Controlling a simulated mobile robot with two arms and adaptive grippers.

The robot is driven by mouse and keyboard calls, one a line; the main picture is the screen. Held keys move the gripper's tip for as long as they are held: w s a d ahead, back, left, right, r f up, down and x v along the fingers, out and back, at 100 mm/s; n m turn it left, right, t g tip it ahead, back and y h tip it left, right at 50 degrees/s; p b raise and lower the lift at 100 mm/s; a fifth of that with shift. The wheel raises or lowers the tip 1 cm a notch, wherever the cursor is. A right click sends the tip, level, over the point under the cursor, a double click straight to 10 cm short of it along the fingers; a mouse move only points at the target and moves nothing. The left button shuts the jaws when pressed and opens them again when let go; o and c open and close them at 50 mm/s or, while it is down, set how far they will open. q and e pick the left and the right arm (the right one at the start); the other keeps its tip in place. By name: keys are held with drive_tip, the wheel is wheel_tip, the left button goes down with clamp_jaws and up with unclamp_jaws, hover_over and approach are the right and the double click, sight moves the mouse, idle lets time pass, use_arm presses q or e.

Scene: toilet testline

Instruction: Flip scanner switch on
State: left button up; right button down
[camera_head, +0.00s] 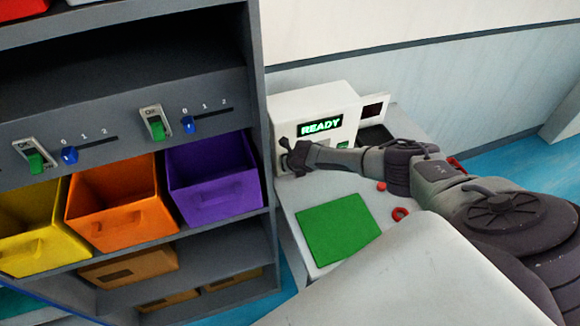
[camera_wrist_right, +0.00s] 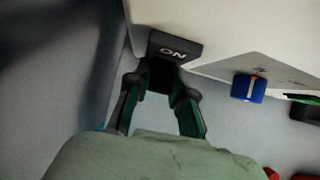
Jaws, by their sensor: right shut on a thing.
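The scanner (camera_head: 345,96) is a white box on a light table, and its display glows green with "READY". My right gripper (camera_head: 289,158) is at the scanner's lower left front corner in the head view. In the right wrist view a dark switch (camera_wrist_right: 175,47) marked "ON" is on the white scanner body (camera_wrist_right: 225,25). There my right gripper (camera_wrist_right: 162,84) has its fingers closed around the dark lower part of this switch. The fingers hide part of the switch. My left gripper is not in view.
A blue knob (camera_wrist_right: 248,88) is on the scanner to the right of the switch. A green mat (camera_head: 338,229) and a red ring (camera_head: 400,214) lie on the table. A grey shelf with yellow, orange and purple bins (camera_head: 213,178) stands close on the left.

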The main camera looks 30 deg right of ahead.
drive_tip(key=c, duration=1)
unclamp_jaws()
drive_tip(key=shift+r, duration=0.1)
drive_tip(key=v, duration=1.2)
